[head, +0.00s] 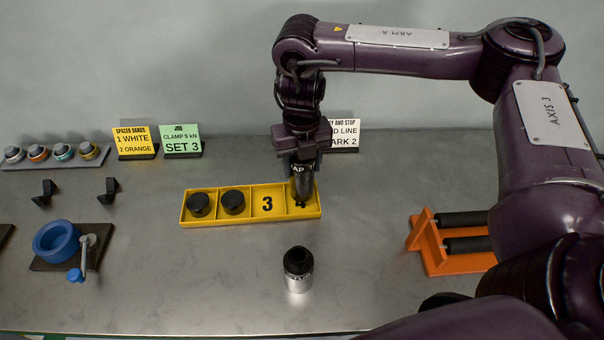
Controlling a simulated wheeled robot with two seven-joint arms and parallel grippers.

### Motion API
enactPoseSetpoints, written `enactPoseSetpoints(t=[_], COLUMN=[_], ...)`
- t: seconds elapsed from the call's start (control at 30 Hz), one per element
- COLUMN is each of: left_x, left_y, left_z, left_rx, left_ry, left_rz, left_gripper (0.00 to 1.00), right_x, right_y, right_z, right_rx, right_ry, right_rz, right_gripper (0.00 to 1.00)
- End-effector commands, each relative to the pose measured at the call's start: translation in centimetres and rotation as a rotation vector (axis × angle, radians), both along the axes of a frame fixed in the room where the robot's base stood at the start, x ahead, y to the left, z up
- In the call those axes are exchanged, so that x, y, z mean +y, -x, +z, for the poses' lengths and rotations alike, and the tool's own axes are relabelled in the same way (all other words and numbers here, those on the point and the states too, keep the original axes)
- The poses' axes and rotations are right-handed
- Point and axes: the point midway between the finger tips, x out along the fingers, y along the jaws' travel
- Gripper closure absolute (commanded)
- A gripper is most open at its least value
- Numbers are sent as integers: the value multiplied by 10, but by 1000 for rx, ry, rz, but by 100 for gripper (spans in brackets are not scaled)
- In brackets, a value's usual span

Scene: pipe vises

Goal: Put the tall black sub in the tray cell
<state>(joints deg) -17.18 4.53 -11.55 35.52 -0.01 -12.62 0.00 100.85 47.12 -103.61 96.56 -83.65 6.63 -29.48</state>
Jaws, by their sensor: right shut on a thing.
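The yellow tray (250,222) lies on the bench with a row of cells. The two left cells hold short round black pieces (199,204) and (233,202). The cell marked 3 is empty. My right gripper (303,172) points down over the rightmost cell, marked 4. It is shut on a dark upright cylinder (303,188), which looks like the tall black sub. Its lower end is at or just above the cell; I cannot tell whether it touches the floor. The gripper hides part of it. My left gripper is not in view.
A black-topped silver cylinder (298,271) stands in front of the tray. An orange roller stand (434,260) is at right. A blue vise (57,242) and black hooks are at left. Sign cards (183,140) and a ring rack (52,158) stand behind. Bench between vise and silver cylinder is clear.

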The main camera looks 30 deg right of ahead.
Motion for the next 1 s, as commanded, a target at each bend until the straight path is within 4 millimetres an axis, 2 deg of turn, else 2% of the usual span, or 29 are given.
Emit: enactPoseSetpoints(t=[0.1,0.2,0.57,0.6,0.73,1.0], left_x=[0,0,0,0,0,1], left_y=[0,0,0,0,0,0], left_z=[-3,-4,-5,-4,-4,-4], left_rx=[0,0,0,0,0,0], left_ry=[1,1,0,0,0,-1], left_rz=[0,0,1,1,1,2], left_gripper=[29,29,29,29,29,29], right_x=[0,0,0,0,0,0], right_y=[1,0,0,0,0,0], right_z=[-19,-29,-33,-33,-33,-32], right_rx=[4,2,0,1,1,1], right_ry=[-1,-1,-1,0,0,0], right_rz=[-1,-2,-1,-1,-1,-1], right_gripper=[88,88,88,46,29,28])
